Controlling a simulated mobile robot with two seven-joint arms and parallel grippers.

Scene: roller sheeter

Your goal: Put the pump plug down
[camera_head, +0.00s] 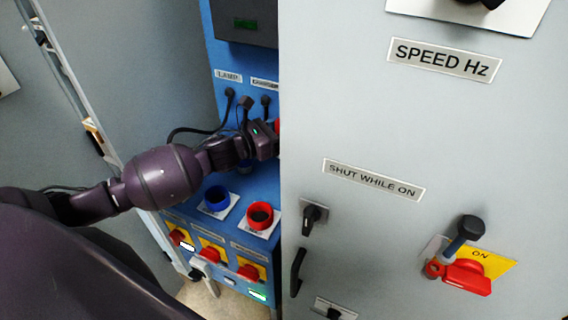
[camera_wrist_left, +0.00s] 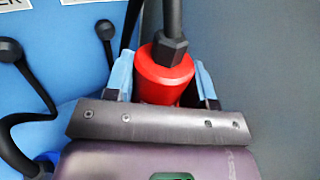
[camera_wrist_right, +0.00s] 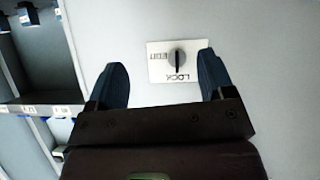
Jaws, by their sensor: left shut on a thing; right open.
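The pump plug is a red cylinder (camera_wrist_left: 166,76) with a black cable end, seen in the left wrist view. My left gripper (camera_wrist_left: 164,85) is shut on it, with a blue finger on each side. In the head view, my left gripper (camera_head: 270,137) is inside the blue cabinet bay, and only a sliver of red shows beside the door edge. My right gripper (camera_wrist_right: 165,84) is open and empty in the right wrist view, in front of a grey panel with a LOCK switch (camera_wrist_right: 178,61).
A blue socket (camera_head: 217,199) and a red socket (camera_head: 260,215) sit on the blue ledge below the left gripper. Black cables hang from plugs (camera_head: 229,92) behind it. The grey door (camera_head: 360,130) hides the bay's right side. A red handle (camera_head: 465,275) juts from the door.

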